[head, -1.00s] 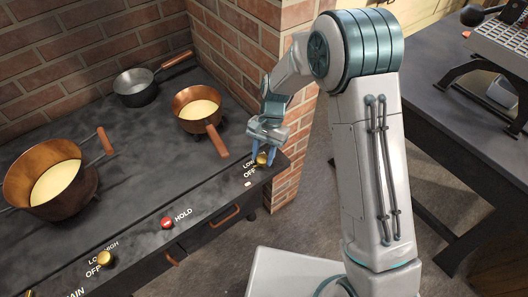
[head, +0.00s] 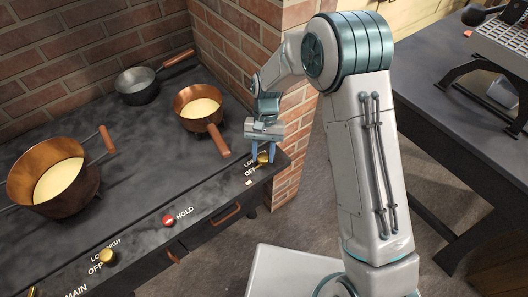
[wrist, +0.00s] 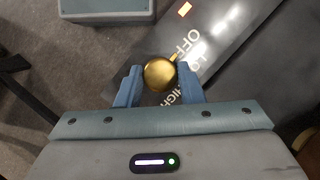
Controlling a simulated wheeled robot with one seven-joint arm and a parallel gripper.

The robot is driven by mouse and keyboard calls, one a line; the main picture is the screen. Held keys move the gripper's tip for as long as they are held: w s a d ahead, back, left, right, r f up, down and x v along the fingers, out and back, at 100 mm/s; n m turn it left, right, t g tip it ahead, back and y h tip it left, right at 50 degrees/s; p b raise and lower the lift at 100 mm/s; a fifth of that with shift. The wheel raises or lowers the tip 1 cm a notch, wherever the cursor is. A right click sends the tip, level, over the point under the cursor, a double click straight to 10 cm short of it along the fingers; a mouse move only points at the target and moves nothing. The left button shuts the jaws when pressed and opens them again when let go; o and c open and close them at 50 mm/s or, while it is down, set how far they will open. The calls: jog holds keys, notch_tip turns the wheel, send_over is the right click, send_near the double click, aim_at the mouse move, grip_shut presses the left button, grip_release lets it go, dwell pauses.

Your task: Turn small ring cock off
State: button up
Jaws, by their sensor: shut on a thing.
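The small ring cock is a round brass knob (head: 262,158) on the front panel at the right end of the stove, beside the LOW and OFF lettering. In the wrist view the knob (wrist: 159,75) sits between the two blue fingers, with its small pointer at the upper right, towards the word OFF. My gripper (head: 263,151) comes down on it from above. It also shows in the wrist view (wrist: 160,84), shut on the knob. The fingers partly hide the knob in the head view.
A copper pan (head: 198,105) with pale yellow contents stands behind the knob, its handle reaching towards my gripper. A larger copper pot (head: 47,175), a grey pan (head: 137,86), a red HOLD button (head: 168,221) and another brass knob (head: 106,257) are farther left. A brick pillar (head: 290,125) stands close right.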

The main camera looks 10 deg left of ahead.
aim_at(265, 156)
jog(key=o, duration=1)
jog(key=shift+c, duration=0.2)
jog(key=r, duration=0.4)
jog(key=shift+d+r, duration=0.2)
jog(key=shift+r, duration=0.15)
jog(key=d+r, duration=0.6)
jog(key=d, duration=0.5)
jog(key=shift+d+r, duration=0.15)
jog(key=shift+r, duration=0.05)
